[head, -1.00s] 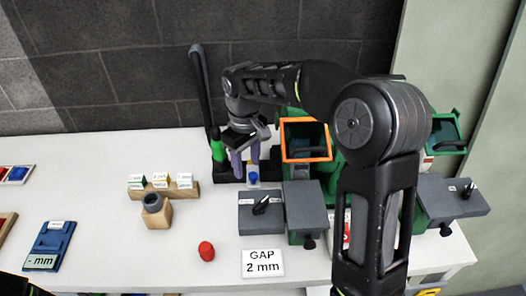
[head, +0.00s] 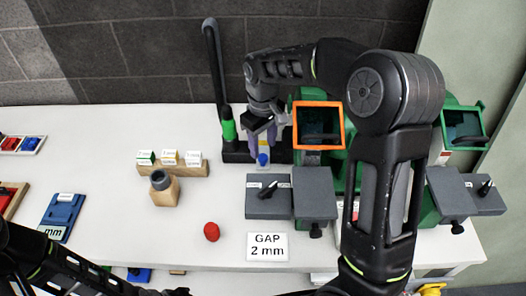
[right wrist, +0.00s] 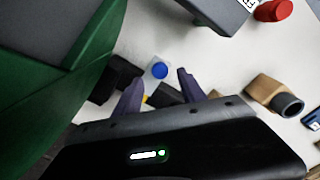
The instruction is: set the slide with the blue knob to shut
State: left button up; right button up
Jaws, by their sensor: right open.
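The blue knob (head: 263,160) stands on a small pale slide piece near the dark base at the back of the table. It also shows as a round blue top in the right wrist view (right wrist: 159,70). My right gripper (head: 263,137) is just behind and above the knob in the head view. In the right wrist view its two purple fingers (right wrist: 159,88) are spread apart with nothing between them, and the knob shows just beyond the tips. Whether the slide is open or shut cannot be told. My left arm shows at the lower left, with its fingers out of view.
Right of the knob stand a grey box (head: 313,195) and a green machine with an orange frame (head: 319,148). A tall black lever (head: 216,75) rises to the left. A red knob (head: 212,232) and a gap card (head: 267,247) lie in front.

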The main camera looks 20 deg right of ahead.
aim_at(263, 156)
notch_tip(263, 156, down, 4)
jog(key=shift+f, duration=0.1)
grip_shut()
dwell(0.6)
dwell(0.9)
